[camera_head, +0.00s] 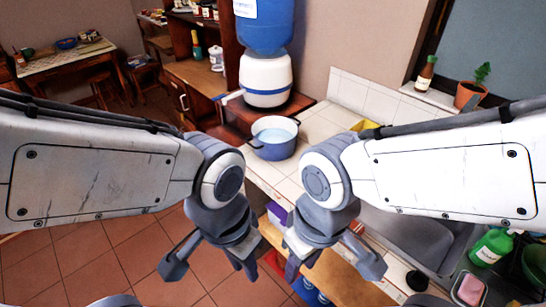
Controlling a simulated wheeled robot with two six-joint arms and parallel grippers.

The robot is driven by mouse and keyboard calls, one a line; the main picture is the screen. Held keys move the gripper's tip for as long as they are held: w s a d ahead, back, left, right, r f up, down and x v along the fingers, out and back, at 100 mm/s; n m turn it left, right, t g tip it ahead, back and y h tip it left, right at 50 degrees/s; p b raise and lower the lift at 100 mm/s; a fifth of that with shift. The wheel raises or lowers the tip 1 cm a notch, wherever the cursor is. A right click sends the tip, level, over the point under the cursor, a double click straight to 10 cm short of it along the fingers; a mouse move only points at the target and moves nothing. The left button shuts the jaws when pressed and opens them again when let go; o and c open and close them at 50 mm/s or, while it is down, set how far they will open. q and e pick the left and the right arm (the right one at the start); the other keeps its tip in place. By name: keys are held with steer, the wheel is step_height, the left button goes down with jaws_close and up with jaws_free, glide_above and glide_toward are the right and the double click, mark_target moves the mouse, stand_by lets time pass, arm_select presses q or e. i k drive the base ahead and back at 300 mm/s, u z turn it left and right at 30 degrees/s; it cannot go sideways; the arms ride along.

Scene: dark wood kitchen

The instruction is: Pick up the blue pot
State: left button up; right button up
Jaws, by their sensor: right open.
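The blue pot (272,148) stands upright on the white tiled counter in the head view, near the counter's left edge. It has a light rim and small side handles, and no lid shows on it. My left gripper (209,266) is open and empty, in front of the pot and lower left in the picture. My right gripper (332,266) is open and empty, lower right of the pot. Both grippers are apart from the pot and point downward.
A blue-topped water dispenser (266,78) stands right behind the pot. A sink (425,238), a green bottle (491,247) and a pink sponge (470,289) are to the right. A potted cactus (470,94) and a brown bottle (426,74) stand on the sill. Tiled floor (95,270) lies left.

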mark_target(274, 138)
steer(key=u, duration=0.6)
steer(key=i, duration=1.2)
steer(key=z, duration=0.45)
